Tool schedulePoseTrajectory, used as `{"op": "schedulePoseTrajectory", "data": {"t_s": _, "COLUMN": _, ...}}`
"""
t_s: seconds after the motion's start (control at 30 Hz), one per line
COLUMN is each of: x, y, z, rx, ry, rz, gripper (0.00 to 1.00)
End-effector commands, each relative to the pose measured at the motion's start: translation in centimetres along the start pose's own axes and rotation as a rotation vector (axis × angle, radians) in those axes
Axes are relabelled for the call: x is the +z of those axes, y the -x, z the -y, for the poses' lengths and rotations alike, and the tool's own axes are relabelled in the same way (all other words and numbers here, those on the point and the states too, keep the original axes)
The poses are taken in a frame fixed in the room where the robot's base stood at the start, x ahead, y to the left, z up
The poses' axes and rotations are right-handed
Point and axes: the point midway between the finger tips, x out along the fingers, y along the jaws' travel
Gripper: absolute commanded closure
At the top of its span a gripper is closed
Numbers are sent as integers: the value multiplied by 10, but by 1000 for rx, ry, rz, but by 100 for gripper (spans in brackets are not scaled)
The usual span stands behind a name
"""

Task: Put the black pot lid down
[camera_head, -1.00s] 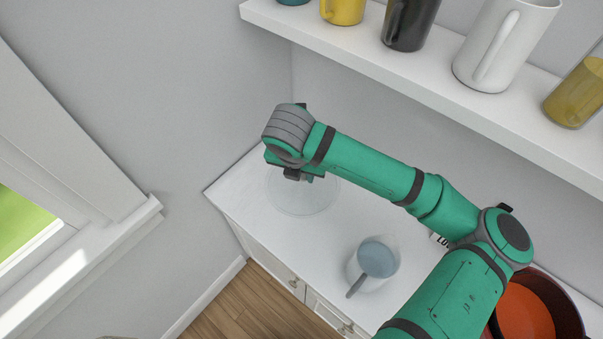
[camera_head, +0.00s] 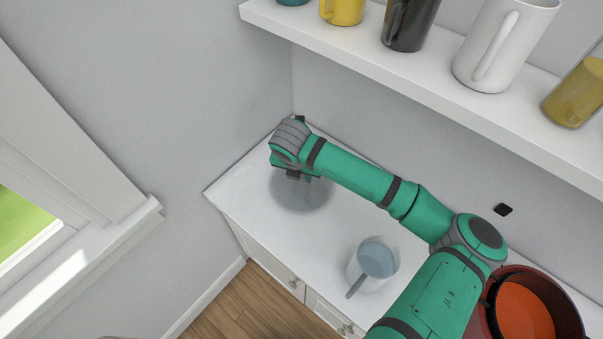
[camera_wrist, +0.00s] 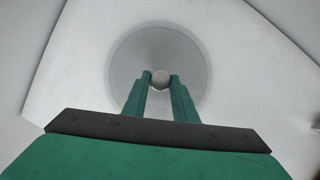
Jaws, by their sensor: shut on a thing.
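The pot lid (camera_head: 300,198) is a round, see-through grey disc at the far left end of the white counter, rather than plainly black. In the wrist view the lid (camera_wrist: 190,50) appears as a flat pale disc with a thin rim. My gripper (camera_head: 301,177) is above the lid's middle. In the wrist view my gripper (camera_wrist: 160,78) has its two fingers shut on the small round knob at the lid's centre. The lid lies flat and is on or very close to the counter; I cannot tell whether it touches.
The white counter (camera_head: 240,195) is bare around the lid. A red pot (camera_head: 568,305) with an orange inside is at right. A shelf (camera_head: 420,85) of mugs hangs above.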

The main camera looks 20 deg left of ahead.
Motion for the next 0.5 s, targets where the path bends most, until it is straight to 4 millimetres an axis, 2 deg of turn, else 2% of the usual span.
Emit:
{"op": "schedulePoseTrajectory", "data": {"t_s": 0.23, "x": 0, "y": -2, "z": 0, "rx": 0, "ry": -1, "rz": 0, "gripper": 100}}
{"op": "schedulePoseTrajectory", "data": {"t_s": 0.27, "x": -1, "y": -2, "z": 0, "rx": 0, "ry": 0, "rz": 0, "gripper": 70}}
{"op": "schedulePoseTrajectory", "data": {"t_s": 0.3, "x": 0, "y": -2, "z": 0, "rx": 0, "ry": 0, "rz": 0, "gripper": 60}}
{"op": "schedulePoseTrajectory", "data": {"t_s": 0.33, "x": 0, "y": -2, "z": 0, "rx": 0, "ry": 0, "rz": 0, "gripper": 56}}
{"op": "schedulePoseTrajectory", "data": {"t_s": 0.5, "x": 0, "y": -2, "z": 0, "rx": 0, "ry": 0, "rz": 0, "gripper": 56}}
